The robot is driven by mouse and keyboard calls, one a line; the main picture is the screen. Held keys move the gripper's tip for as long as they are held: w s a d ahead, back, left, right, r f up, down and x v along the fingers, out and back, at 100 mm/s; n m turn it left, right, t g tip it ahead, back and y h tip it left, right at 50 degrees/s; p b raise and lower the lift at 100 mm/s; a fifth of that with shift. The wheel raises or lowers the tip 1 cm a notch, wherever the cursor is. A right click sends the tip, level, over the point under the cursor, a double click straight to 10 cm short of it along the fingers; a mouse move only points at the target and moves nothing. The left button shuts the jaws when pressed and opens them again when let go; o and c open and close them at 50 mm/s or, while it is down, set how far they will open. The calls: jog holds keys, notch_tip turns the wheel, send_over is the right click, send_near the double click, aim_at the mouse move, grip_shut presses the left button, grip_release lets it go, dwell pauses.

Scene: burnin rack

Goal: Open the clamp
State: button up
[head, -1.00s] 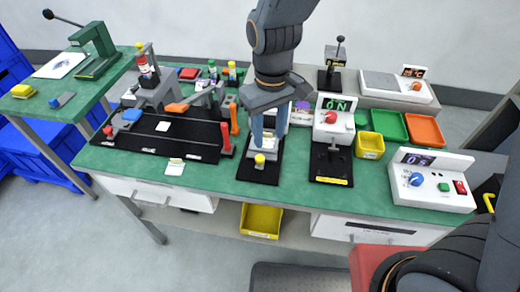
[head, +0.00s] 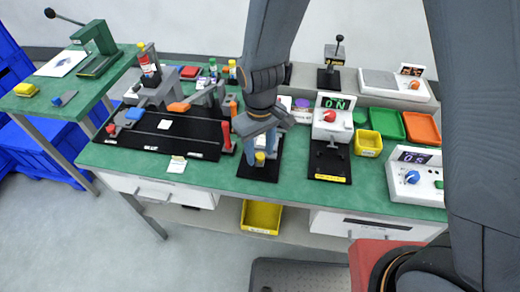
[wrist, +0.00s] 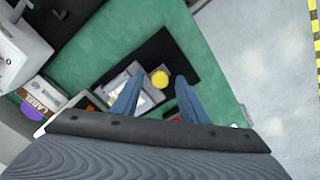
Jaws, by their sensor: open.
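A small fixture with a round yellow knob (head: 260,158) stands on a black plate (head: 254,174) at the middle of the green bench. In the wrist view the yellow knob (wrist: 159,79) lies between my fingers, with a pale metal part beside it. My gripper (head: 259,150) is open over this fixture, and its fingers (wrist: 154,88) straddle the knob with gaps on both sides. Contact cannot be judged. Lever handles in orange (head: 179,107), blue (head: 133,114) and red (head: 226,136) stand at the black board on the left. Which part is the clamp is unclear.
A box with a red knob and green display (head: 330,117) stands to the right, behind a black lever plate (head: 329,165). A yellow bin (head: 368,145) and green and orange trays (head: 422,128) lie farther right. My arm hides part of the bench.

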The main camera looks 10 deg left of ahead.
grip_shut()
jog(key=shift+s+a+p, duration=0.1)
jog(key=shift+s+p, duration=0.5)
jog(key=shift+s, duration=1.35)
grip_release()
jog(key=shift+s+a, duration=0.1)
jog(key=shift+s, duration=0.05)
jog(key=shift+r, duration=0.15)
